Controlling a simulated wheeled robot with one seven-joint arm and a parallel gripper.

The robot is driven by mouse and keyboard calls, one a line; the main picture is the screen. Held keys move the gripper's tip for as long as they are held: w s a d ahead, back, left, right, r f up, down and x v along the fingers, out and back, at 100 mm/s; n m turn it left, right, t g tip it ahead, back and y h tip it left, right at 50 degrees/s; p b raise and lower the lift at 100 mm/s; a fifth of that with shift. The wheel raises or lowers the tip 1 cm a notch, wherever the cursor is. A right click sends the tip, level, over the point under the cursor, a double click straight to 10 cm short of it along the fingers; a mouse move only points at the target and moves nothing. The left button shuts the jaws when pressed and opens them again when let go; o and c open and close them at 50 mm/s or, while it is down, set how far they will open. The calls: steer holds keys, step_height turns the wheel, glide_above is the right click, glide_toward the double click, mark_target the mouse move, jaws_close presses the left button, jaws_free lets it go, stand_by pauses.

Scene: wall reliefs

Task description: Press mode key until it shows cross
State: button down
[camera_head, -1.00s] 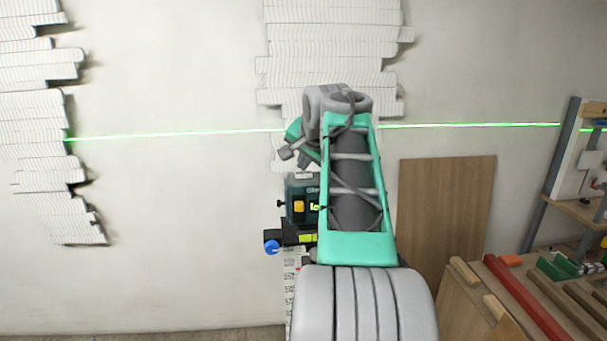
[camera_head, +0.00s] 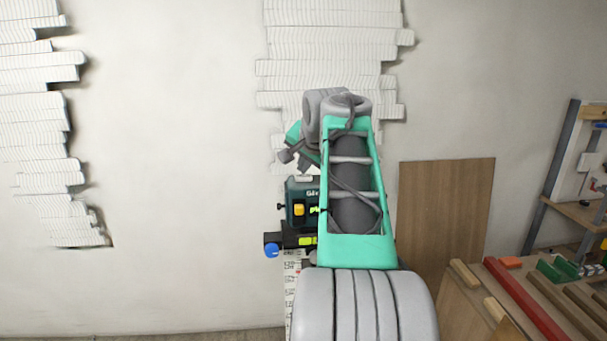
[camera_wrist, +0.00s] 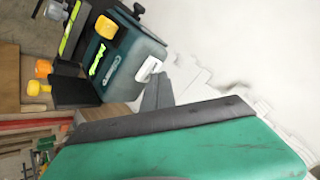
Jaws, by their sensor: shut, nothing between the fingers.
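A dark teal laser level (camera_head: 296,193) stands against the wall behind my arm; it also shows in the wrist view (camera_wrist: 135,57). Its orange part (camera_head: 299,210) sits beside a small lit green display (camera_head: 314,210), partly hidden by my arm. The display shows in the wrist view (camera_wrist: 97,60), but its symbol is too small to read. A pale key-like piece (camera_wrist: 149,69) is on the top face; I cannot tell if it is the mode key. My gripper (camera_head: 284,156) is shut and empty, just above the level; its dark fingertips (camera_wrist: 158,92) appear close to that piece.
A mount with a blue knob (camera_head: 271,250) and a yellow-green vial (camera_head: 307,241) is under the level. Layered white relief strips (camera_head: 330,45) cover the wall behind. A brown board (camera_head: 445,210) and a cluttered workbench (camera_head: 500,295) stand at right.

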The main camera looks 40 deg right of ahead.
mark_target(304, 178)
steer(key=shift+r+p, duration=0.3)
steer(key=shift+r, duration=0.25)
step_height(304, 178, up, 5)
steer(key=p, duration=0.5)
stand_by(2.5)
